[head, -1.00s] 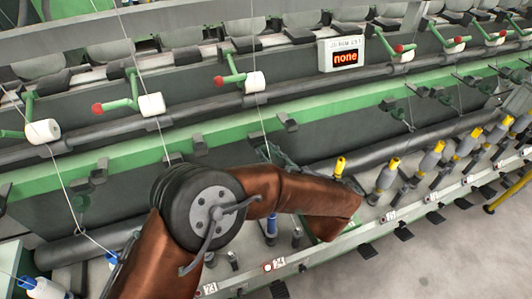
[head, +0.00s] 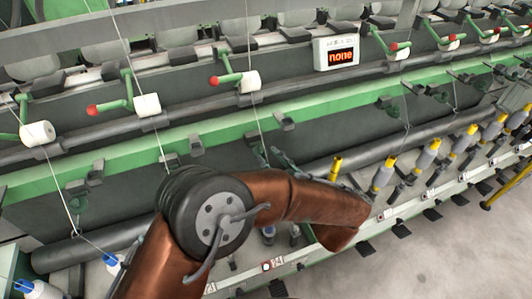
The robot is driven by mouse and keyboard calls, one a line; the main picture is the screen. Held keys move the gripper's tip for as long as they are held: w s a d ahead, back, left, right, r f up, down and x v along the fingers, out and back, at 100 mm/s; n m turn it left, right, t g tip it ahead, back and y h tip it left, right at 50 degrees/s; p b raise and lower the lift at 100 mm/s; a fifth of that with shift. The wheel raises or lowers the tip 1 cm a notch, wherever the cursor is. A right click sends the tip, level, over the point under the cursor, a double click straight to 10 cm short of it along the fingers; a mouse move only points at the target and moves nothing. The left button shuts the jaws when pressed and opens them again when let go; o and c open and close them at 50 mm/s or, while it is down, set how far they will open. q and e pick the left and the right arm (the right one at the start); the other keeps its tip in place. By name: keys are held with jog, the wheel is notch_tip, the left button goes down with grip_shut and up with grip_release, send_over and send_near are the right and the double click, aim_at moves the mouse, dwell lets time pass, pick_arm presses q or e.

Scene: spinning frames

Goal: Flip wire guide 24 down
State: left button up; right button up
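My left arm (head: 205,222) comes in from the lower left and reaches right across the front of the spinning frame. Its copper forearm (head: 300,195) bends back at the right end. My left gripper cannot be made out; the arm seems to hide it. The plate marked 24 (head: 277,262) is on the front rail just below the arm. A dark green wire guide (head: 277,157), seemingly the one for 24, shows partly above the forearm, with a thread running down to it. Whether it is up or down is unclear. My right gripper is not in view.
White rollers (head: 148,105) with red-ended green levers line the upper rail. Yellow-topped bobbins (head: 384,172) stand right of the arm, and a blue-topped bobbin (head: 30,288) is at lower left. Open floor (head: 450,260) lies at lower right.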

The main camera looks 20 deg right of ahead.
pick_arm(q)
jog(key=s+d, duration=0.1)
jog(key=s, duration=0.7)
jog(key=shift+s+d+r, duration=0.2)
jog(key=shift+s+d, duration=0.05)
jog(key=shift+d, duration=0.15)
